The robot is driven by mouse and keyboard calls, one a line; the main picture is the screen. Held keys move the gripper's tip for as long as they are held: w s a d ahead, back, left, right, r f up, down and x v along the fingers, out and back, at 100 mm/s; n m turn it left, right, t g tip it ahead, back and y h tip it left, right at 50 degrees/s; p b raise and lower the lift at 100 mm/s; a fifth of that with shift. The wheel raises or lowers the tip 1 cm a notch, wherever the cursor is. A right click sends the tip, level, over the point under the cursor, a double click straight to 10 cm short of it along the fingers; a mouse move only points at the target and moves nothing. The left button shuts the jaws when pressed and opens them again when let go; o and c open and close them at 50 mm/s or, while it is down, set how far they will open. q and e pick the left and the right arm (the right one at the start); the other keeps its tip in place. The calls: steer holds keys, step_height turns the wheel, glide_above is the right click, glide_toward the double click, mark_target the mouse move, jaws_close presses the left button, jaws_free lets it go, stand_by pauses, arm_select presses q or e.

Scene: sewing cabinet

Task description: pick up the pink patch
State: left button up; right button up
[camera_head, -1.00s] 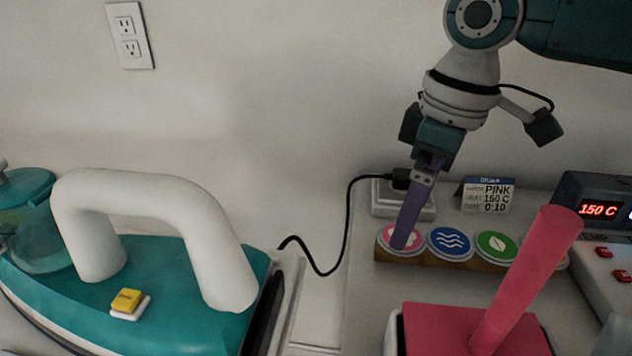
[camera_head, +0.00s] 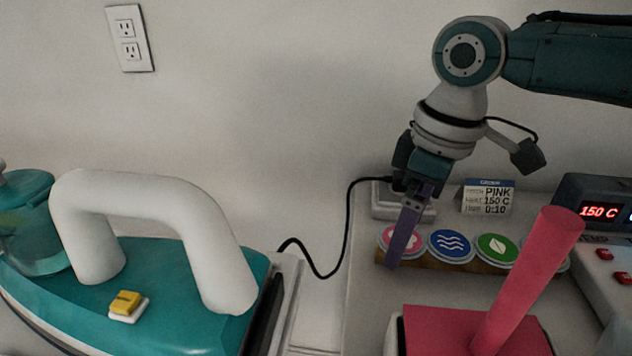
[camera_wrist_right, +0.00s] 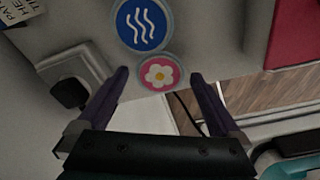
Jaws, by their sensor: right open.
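The pink patch (camera_head: 388,236) is a round disc with a white flower, at the left end of a wooden holder (camera_head: 428,260) holding a row of patches. My right gripper (camera_head: 391,262) reaches down from above, and its purple finger covers part of the pink patch in the head view. In the right wrist view my right gripper (camera_wrist_right: 162,90) is open, and the pink patch (camera_wrist_right: 158,73) shows whole between its fingertips. Nothing is held. I cannot tell the height of the fingertips over the patch. My left gripper is not in view.
A blue wave patch (camera_head: 451,244) and a green leaf patch (camera_head: 497,248) sit right of the pink one. A card (camera_head: 488,197) and a white plug block (camera_head: 388,204) stand behind. A red handled press (camera_head: 455,330) stands in front, and a teal iron (camera_head: 190,290) at left.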

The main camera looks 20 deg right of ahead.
steer(key=c, duration=1.4)
